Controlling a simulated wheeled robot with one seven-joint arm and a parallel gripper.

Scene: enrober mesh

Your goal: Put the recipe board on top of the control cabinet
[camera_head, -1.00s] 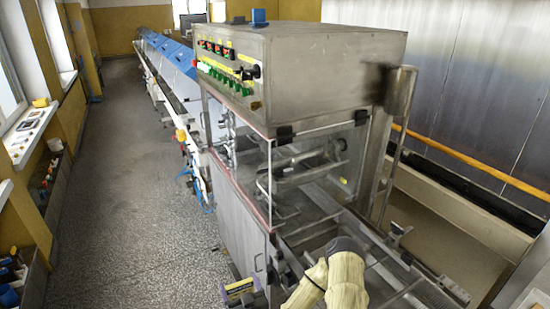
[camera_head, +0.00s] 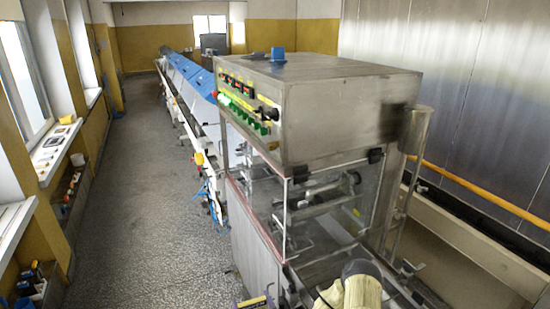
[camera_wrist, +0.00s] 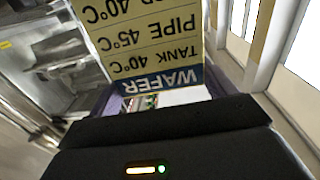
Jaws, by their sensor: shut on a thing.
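The recipe board (camera_wrist: 143,42) fills the upper middle of the wrist view, a pale yellow sheet with black lines of text and a blue band reading WAFER, upside down. My gripper (camera_wrist: 158,98) is shut on the recipe board at its blue-band end; its fingertips are partly hidden by the dark gripper body. In the head view only a small part of the board and gripper shows at the bottom edge, low and in front of the machine. The control cabinet (camera_head: 345,100) is the steel box with buttons on top of the machine. The board is apart from it and lower.
A blue object (camera_head: 278,54) and a small dark item (camera_head: 257,55) sit on the cabinet's far left top; the rest of that top is clear. Glass panels (camera_head: 325,205) stand below the cabinet. A steel post (camera_head: 415,130) rises at its right. The aisle floor (camera_head: 140,180) is open.

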